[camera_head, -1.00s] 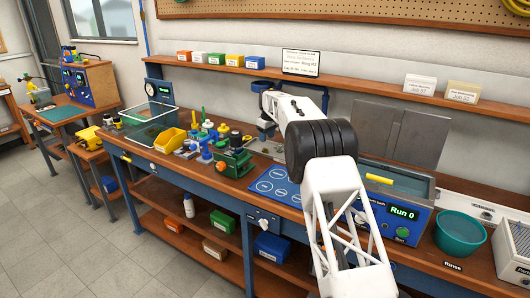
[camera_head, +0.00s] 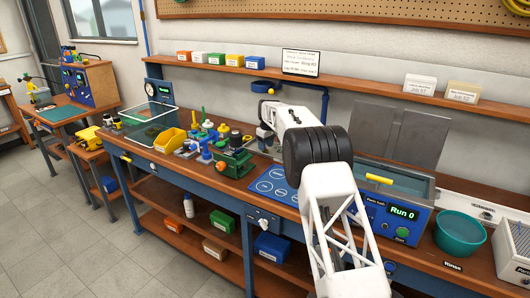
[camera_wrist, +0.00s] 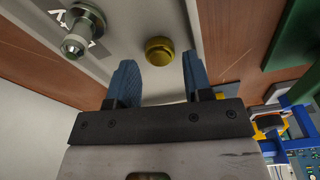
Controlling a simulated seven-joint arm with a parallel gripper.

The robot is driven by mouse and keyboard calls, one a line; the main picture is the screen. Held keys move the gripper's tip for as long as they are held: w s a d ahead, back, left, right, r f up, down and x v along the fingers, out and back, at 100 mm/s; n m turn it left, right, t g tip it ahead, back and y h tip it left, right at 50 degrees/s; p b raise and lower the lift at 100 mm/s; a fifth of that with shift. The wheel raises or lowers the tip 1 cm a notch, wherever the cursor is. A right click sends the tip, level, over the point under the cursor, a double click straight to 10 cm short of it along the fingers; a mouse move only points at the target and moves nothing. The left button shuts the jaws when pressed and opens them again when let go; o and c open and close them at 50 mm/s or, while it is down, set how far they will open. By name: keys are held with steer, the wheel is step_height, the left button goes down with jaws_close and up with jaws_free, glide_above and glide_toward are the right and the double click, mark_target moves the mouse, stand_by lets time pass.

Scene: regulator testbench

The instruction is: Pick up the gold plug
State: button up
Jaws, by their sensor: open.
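The gold plug (camera_wrist: 159,50) is a round, stepped brass-coloured knob on a pale grey strip in the wrist view. My gripper (camera_wrist: 157,62) is open, with one blue finger on each side of the plug's line. The plug shows in the gap just beyond the fingertips, and I see no finger touching it. In the head view my white and black arm reaches over the bench, and I cannot make out the plug there.
A metal fitting (camera_wrist: 83,30) stands on the same strip, left of the plug. A green block (camera_wrist: 295,35) is at the right.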

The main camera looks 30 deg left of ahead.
steer(key=shift+a+f, duration=0.1)
steer(key=shift+f, duration=0.9)
steer(key=c, duration=0.7)
steer(key=shift+r, duration=0.15)
steer(key=shift+r, duration=1.7)
steer(key=shift+s+d+r, duration=0.2)
steer(key=shift+s+d, duration=1.5)
steer(key=shift+s, duration=0.35)
steer(key=shift+s+d+r, duration=0.25)
steer(key=shift+s+d, duration=1.5)
steer(key=shift+s, duration=0.25)
steer(key=shift+s+d+r, duration=0.2)
steer(key=shift+s+d, duration=1.5)
steer(key=shift+s, duration=0.35)
